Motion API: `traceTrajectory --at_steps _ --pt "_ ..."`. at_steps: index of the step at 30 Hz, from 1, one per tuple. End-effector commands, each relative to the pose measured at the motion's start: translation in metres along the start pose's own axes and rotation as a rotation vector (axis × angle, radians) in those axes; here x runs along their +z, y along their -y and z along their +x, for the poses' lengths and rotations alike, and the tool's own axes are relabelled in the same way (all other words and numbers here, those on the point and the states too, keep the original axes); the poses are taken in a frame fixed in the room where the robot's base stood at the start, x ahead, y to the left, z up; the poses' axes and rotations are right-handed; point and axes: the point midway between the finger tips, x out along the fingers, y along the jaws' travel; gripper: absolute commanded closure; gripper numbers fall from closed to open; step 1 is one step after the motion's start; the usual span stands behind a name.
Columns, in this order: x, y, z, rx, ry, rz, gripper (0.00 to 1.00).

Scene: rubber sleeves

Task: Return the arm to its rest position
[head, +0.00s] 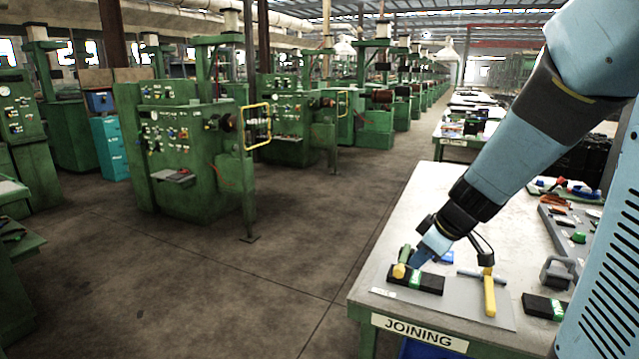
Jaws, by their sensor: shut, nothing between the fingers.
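My light-blue and black arm reaches down from the upper right in the head view. My gripper (417,262) is at its lower end, low over the near part of the worktable (440,190). The fingers are shut and look empty. They are right above or behind a black block with a green and white band (428,284); I cannot tell whether they touch it. A yellow-tipped piece (399,271) is just left of the fingers. The grey mat (462,309) lies under these things. A yellow bar (490,297) stands out to the right, by a grey rod (468,273).
A grey padlock-shaped object (558,272) and another black block with a green band (545,306) are to the right. A grey tray of small parts (566,232) lies behind. The table's left part is bare. Green machines (190,150) stand across the open floor.

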Motion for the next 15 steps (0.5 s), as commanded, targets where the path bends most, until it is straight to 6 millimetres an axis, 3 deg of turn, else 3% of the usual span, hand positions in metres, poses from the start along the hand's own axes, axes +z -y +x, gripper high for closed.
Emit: traceTrajectory --at_steps 6,15 --pt "-0.008 0.032 -0.045 0.047 0.05 0.155 1.0" --pt "0.001 0.07 -0.108 0.156 0.08 0.422 1.0"
